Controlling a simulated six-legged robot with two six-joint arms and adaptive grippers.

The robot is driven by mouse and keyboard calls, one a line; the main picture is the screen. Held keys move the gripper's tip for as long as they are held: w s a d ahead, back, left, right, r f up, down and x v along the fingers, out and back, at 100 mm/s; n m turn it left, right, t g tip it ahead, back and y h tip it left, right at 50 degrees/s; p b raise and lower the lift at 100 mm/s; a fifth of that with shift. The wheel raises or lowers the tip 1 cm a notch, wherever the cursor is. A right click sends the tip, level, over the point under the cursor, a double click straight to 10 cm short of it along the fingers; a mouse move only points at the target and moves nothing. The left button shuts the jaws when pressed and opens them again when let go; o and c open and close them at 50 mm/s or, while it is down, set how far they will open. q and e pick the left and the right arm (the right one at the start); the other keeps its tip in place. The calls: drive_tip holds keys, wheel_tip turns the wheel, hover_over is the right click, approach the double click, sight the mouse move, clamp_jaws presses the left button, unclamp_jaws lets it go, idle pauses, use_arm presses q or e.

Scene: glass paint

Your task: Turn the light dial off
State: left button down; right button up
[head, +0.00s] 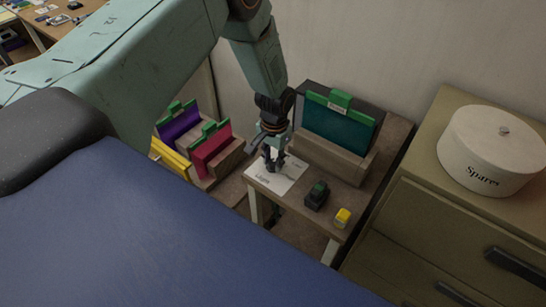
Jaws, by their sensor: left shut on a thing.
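My left gripper (271,164) reaches down from above onto a white card or plate (288,180) on the small wooden table. Its fingers are shut on a small dark thing at the plate, which looks like the light dial. The fingers mostly hide the dial, so its setting cannot be read. Small dark lettering shows on the near part of the plate, too small to read surely. My right gripper is not in view.
Coloured panels (211,150) stand left.

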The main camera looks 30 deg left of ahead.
sight(274, 162)
use_arm(q)
drive_tip(key=shift+s+n, duration=0.1)
drive_tip(key=shift+n, duration=0.8)
drive_tip(key=shift+f, duration=0.1)
drive_tip(key=c, duration=1)
unclamp_jaws()
drive_tip(key=r, duration=1.2)
drive_tip(key=shift+d, duration=0.2)
